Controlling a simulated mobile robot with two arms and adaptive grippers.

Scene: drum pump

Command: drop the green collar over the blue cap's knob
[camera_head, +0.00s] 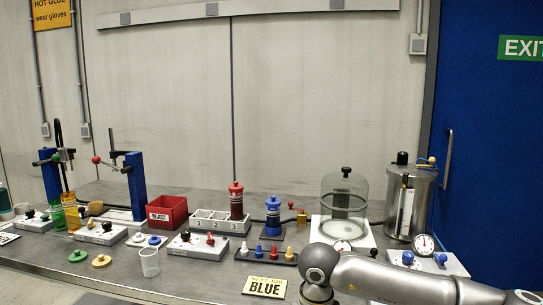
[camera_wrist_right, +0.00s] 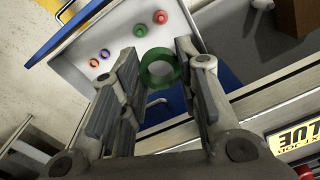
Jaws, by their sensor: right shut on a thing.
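My right gripper (camera_wrist_right: 155,68) is shut on the green collar (camera_wrist_right: 148,76), a ring held between its fingers above an open drawer in the right wrist view. The collar and the right gripper's fingers do not show in the head view; only my right arm comes in at the bottom right. On the bench, a blue stacked unit (camera_head: 273,220) has a blue cap with a knob at its top (camera_head: 273,202). A smaller blue disc with a knob (camera_head: 154,240) lies further left. I cannot tell for certain which of these is the task's cap. My left gripper is not in view.
The open drawer (camera_wrist_right: 82,72) holds several small coloured rings and has a blue front (camera_wrist_right: 168,103). A peg row (camera_head: 258,256) is in front, a glass jar (camera_head: 345,190) to the right.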

